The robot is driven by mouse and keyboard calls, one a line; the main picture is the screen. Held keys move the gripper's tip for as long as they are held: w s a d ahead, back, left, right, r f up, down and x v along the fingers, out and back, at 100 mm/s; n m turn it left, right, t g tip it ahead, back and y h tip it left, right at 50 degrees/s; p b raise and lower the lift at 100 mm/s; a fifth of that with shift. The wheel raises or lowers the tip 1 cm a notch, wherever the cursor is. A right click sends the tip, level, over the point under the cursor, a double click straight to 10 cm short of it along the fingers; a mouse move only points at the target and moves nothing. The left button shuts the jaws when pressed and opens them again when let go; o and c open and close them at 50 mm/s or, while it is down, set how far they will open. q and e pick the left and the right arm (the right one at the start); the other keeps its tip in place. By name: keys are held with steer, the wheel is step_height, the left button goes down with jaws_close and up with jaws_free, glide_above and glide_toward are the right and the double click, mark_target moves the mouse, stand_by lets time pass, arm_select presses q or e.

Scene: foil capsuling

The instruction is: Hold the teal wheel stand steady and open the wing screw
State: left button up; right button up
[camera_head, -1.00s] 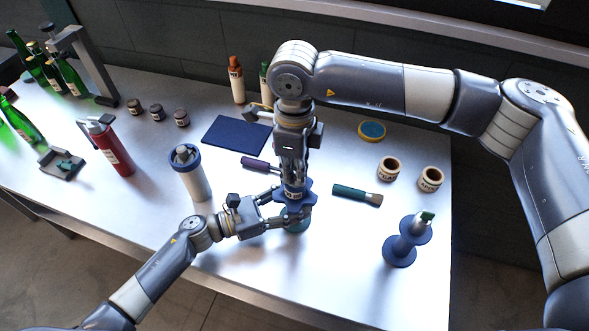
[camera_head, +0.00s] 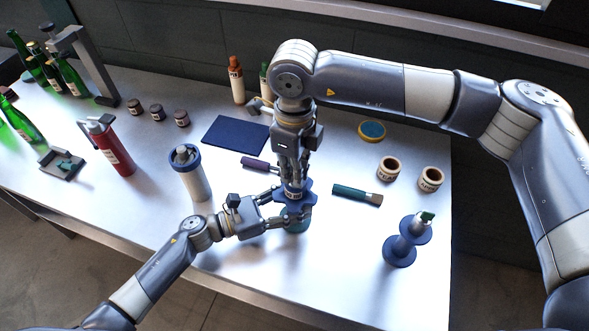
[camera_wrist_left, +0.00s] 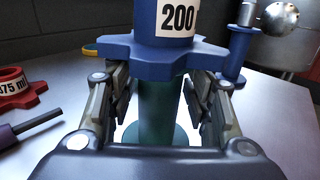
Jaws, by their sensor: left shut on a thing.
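The teal wheel stand (camera_head: 297,226) is upright on the table near its front edge. In the left wrist view its teal column (camera_wrist_left: 157,105) rises from a round base. A blue lobed wheel (camera_wrist_left: 160,58) sits over the column, with a blue cylinder labelled 200 (camera_wrist_left: 178,18) above it. My left gripper (camera_head: 290,217) is shut on the column, just below the wheel; its fingers (camera_wrist_left: 158,112) flank the column. My right gripper (camera_head: 293,188) points down over the top of the stand, around the labelled part. I cannot make out a wing screw there.
A white bottle with a blue rim (camera_head: 190,172) stands left of the stand. A green-handled brush (camera_head: 357,195) and a blue spool stand (camera_head: 399,252) are to the right. A purple-handled tool (camera_head: 260,164) and dark blue mat (camera_head: 236,134) lie behind.

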steer(key=shift+o, duration=0.5)
step_height(320, 180, up, 12)
stand_by(0.3)
arm_select(q)
steer(key=o, duration=1.5)
